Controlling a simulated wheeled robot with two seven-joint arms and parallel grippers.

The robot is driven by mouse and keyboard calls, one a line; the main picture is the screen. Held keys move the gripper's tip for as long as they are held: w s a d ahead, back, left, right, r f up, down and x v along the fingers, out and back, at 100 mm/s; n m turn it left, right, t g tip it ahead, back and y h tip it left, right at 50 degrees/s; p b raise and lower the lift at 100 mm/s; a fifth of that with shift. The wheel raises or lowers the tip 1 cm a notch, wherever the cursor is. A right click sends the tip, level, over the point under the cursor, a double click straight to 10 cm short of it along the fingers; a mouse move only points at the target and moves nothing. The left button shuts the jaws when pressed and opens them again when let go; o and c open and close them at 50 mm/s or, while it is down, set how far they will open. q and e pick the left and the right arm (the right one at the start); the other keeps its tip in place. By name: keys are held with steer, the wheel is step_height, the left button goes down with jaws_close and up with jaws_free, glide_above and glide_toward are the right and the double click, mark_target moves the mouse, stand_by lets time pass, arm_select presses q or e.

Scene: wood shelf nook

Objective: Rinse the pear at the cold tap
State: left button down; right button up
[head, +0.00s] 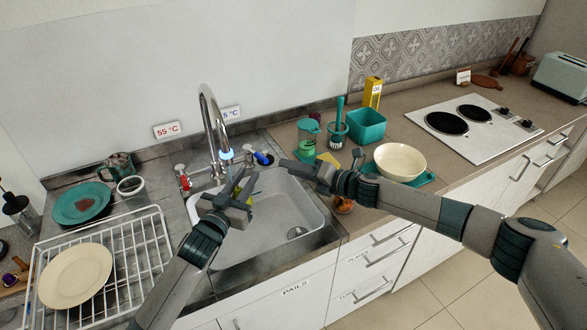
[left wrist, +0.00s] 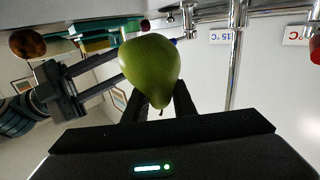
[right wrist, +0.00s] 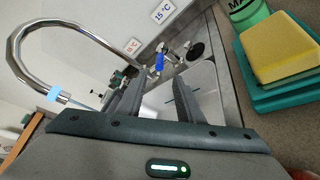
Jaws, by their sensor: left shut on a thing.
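The green pear (left wrist: 150,72) is between the fingers of my left gripper in the left wrist view. In the head view the pear (head: 252,194) shows only partly behind the left gripper (head: 241,187), over the sink basin (head: 290,207) and below the spout (head: 208,105). The cold tap has a blue handle (head: 263,158), by the 15 °C sign (right wrist: 163,11). My right gripper (head: 288,167) is open and empty just right of this handle. In the right wrist view the blue handle (right wrist: 159,63) lies ahead of the fingers, seemingly not touched.
The red-handled tap (head: 184,180) stands left of the spout, below the 55 °C sign (head: 167,130). A dish rack (head: 130,247) is left of the basin. A yellow sponge (right wrist: 280,48), teal containers and a cream bowl (head: 400,161) crowd the right counter.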

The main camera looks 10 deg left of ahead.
steer(key=shift+f, duration=0.1)
stand_by(0.3)
steer(key=w+f+n+h, duration=0.1)
steer(key=n, duration=0.1)
steer(key=w+d+f+n+t+h, duration=0.1)
steer(key=n, duration=0.2)
steer(key=w+d+f+n+t, duration=0.1)
steer(key=n, duration=0.1)
steer(key=shift+w+d+n+h, duration=0.15)
steer(key=shift+d+n+h, duration=0.05)
steer(key=shift+n+h, duration=0.2)
steer(key=n, duration=0.1)
steer(key=r+n+t, duration=0.1)
steer(key=n, duration=0.1)
steer(key=shift+w+d, duration=0.1)
steer(key=shift+w, duration=0.25)
steer(key=n, duration=0.1)
steer(key=r+n, duration=0.1)
steer(key=n, duration=0.1)
steer(key=shift+r+t+y, duration=0.15)
steer(key=shift+t+y, duration=0.25)
steer(key=s+a+f+n+g+y, duration=0.1)
steer(key=s+a+n+y, duration=0.2)
steer(key=s+n, duration=0.2)
steer(key=n, duration=0.2)
steer(key=shift+a+f+n, duration=0.25)
steer(key=shift+a+n, duration=0.05)
steer(key=shift+n, duration=0.1)
